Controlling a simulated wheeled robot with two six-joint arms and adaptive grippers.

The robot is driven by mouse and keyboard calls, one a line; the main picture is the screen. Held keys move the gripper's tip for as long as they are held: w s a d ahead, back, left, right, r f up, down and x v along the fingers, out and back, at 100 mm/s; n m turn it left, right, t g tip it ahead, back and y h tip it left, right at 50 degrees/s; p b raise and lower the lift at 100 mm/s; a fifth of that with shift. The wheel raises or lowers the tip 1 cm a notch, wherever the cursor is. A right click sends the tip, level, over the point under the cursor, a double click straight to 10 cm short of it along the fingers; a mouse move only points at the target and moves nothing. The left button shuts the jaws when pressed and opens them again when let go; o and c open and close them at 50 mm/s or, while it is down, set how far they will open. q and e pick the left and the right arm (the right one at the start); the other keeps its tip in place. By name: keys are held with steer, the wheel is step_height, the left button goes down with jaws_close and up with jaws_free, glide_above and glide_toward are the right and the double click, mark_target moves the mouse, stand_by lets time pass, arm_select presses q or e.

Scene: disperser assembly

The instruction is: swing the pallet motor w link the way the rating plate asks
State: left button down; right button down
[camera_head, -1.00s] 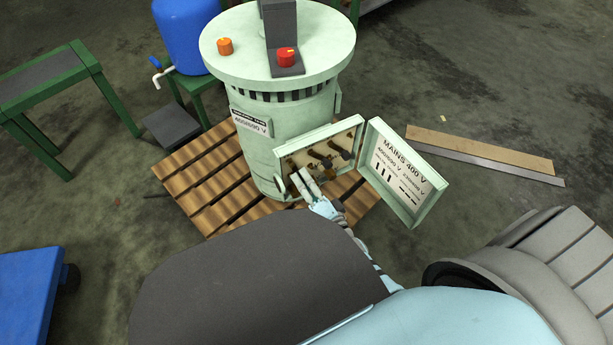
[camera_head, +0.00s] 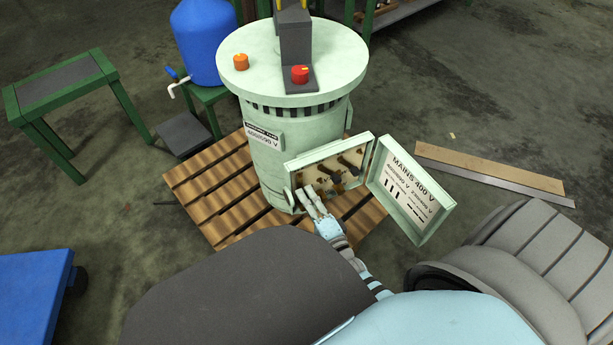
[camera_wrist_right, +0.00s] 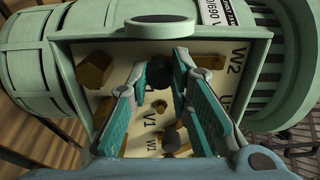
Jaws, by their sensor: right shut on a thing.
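The pale green motor (camera_head: 285,155) stands upright on a wooden pallet (camera_head: 205,190). Its rating plate (camera_head: 262,136) reads 400/690 V. Its terminal box (camera_head: 328,165) is open and holds brass posts and dark links; a dark link (camera_head: 351,161) shows at upper right. My right gripper (camera_head: 308,197) reaches into the box's lower left. In the wrist view, its fingers (camera_wrist_right: 170,62) close around a dark rounded part, seemingly the W link's grip (camera_wrist_right: 184,70), beside the W2 marking. The fingers partly hide the link and its posts. My left gripper is out of view.
The open lid (camera_head: 410,190) reads MAINS 400 V, with vertical bars under the left voltage and horizontal bars under the right. It stands right of the box. A blue drum (camera_head: 205,40), green bench (camera_head: 65,85) and floor planks (camera_head: 490,172) lie clear of the box.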

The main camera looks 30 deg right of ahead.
steer(key=c, duration=1.4)
jaws_free()
steer(key=shift+c, duration=0.2)
steer(key=s, duration=0.7)
steer(key=shift+s+a, duration=0.25)
steer(key=shift+a, duration=0.15)
